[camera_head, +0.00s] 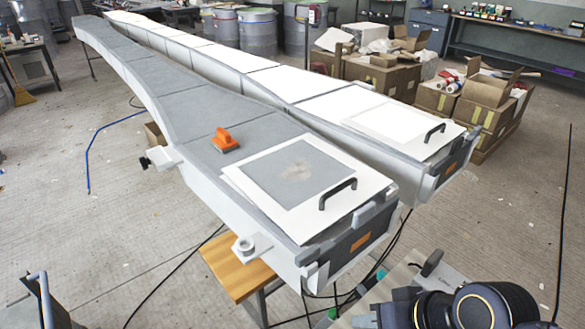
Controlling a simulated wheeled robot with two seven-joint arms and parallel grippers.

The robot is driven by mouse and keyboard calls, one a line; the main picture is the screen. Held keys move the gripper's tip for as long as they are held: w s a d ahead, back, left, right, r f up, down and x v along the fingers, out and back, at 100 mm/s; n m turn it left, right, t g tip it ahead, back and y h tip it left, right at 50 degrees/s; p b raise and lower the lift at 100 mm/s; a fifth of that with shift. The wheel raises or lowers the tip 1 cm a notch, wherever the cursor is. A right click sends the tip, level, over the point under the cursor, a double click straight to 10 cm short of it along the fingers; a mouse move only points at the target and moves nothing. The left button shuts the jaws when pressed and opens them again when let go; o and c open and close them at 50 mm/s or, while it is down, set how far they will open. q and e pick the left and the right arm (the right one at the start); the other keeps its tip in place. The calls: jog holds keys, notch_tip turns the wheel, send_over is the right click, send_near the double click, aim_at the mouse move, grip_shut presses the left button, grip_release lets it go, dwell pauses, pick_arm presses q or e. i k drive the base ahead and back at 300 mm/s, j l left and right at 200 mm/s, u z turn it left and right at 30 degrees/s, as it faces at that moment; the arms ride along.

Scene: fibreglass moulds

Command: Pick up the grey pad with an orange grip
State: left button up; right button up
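The pad with an orange grip (224,140) lies on the grey upper face of the nearer long mould (185,95), left of a white-bordered panel. Its orange grip shows clearly; little of the grey pad under it can be seen. My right gripper (378,312) is at the bottom, right of centre, low in front of the mould's near end and well apart from the pad. Its fingers are small and partly cut off, so their opening is unclear. My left gripper is not in view.
The panel (255,172) has a raised black handle (338,193). A second long mould (345,105) runs alongside on the right. A wooden stool (235,268) stands under the near end. Cables lie on the floor. Cardboard boxes (490,90) are at the right.

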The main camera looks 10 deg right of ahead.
aim_at(224, 141)
jog(key=j+z, duration=0.1)
jog(key=z, duration=0.8)
jog(key=i+j+z, duration=0.15)
jog(key=j+z, duration=0.8)
jog(key=j, duration=0.15)
jog(key=k+j+z, duration=0.15)
jog(key=j, duration=1)
jog(key=i, duration=0.05)
